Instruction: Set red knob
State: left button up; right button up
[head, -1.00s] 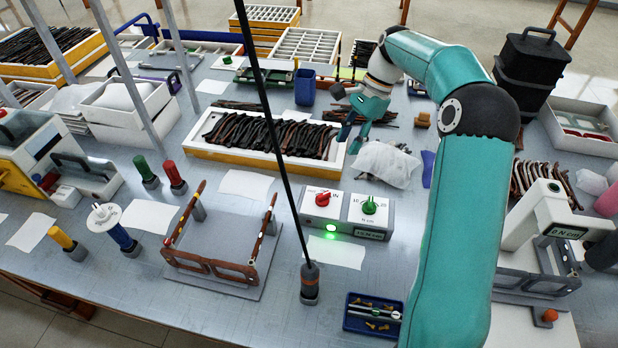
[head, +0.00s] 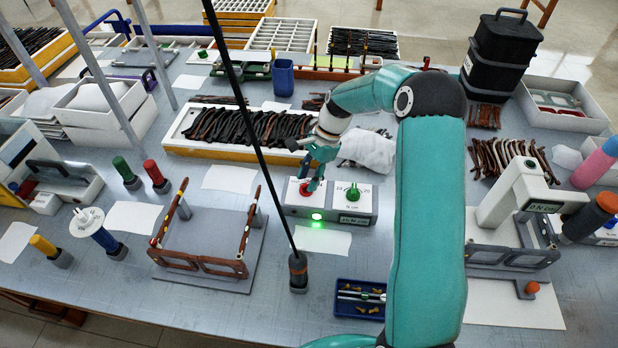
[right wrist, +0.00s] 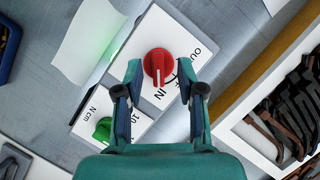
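The red knob (head: 307,186) sits on the left part of the white control box (head: 364,207), partly hidden behind my right gripper (head: 315,172) in the head view. In the right wrist view the red knob (right wrist: 158,66) shows whole, with a white pointer line and the words OUT and IN beside it. My right gripper (right wrist: 160,80) is open, its two fingertips on either side of the knob with gaps between. I cannot tell how far above the box they are. The green knob (head: 353,192) stands on the box's right part. My left gripper is not in view.
A lit green lamp (head: 317,216) is on the box front. The tray of dark temples (head: 180,140) lies close behind. A white cloth (head: 368,152) is behind the box. A thin black pole (head: 262,140) stands left of it. A blue tray (head: 343,308) is in front.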

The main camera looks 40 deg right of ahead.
jog(key=shift+a+f, duration=0.25)
jog(key=shift+f, duration=0.35)
